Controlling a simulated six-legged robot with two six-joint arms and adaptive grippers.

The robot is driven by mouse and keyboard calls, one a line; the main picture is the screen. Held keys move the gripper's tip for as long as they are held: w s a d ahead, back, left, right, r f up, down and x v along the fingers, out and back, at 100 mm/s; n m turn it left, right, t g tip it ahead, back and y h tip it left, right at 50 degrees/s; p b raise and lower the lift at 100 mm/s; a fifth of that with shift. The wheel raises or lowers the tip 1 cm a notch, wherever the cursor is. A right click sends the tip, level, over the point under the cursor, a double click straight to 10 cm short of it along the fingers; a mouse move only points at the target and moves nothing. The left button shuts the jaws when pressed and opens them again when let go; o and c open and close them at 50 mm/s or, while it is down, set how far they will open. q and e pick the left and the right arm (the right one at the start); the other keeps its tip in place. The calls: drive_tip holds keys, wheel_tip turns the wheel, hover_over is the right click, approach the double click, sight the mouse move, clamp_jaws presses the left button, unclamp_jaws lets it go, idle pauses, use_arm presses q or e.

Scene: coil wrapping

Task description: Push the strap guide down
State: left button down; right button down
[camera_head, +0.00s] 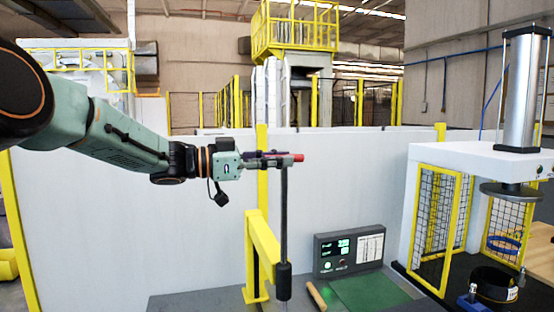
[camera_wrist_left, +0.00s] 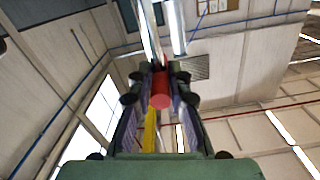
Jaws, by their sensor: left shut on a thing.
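The strap guide appears to be the dark upright rod (camera_head: 284,215) with a thicker black lower end, beside a yellow bracket (camera_head: 262,240). A red-ended handle (camera_head: 299,157) sits at the rod's top. My left gripper (camera_head: 272,159) reaches in from the left, level with the rod's top, and is shut on this handle. In the left wrist view the red handle end (camera_wrist_left: 161,92) shows between the two fingers (camera_wrist_left: 158,100). The fingers hide part of the handle. My right gripper is not in view.
A control box (camera_head: 348,252) with a lit green display stands right of the rod, behind a green mat (camera_head: 370,291). A wooden-handled tool (camera_head: 316,296) lies near the rod's foot. A press (camera_head: 480,160) with yellow mesh guards stands at right. A pale wall panel (camera_head: 130,220) is behind.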

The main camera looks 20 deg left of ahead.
sight(276, 266)
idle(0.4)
use_arm(q)
wheel_tip(276, 266, down, 22)
drive_tip(key=b, duration=0.6)
drive_tip(key=shift+f+b, duration=0.1)
drive_tip(key=shift+b, duration=0.2)
drive_tip(key=shift+s+f, duration=0.1)
drive_tip(key=shift+f, duration=0.1)
drive_tip(key=c, duration=1.6)
unclamp_jaws()
drive_tip(key=o, duration=0.3)
drive_tip(key=shift+a, duration=0.3)
drive_tip(key=shift+d, duration=0.1)
drive_tip(key=shift+d, duration=0.1)
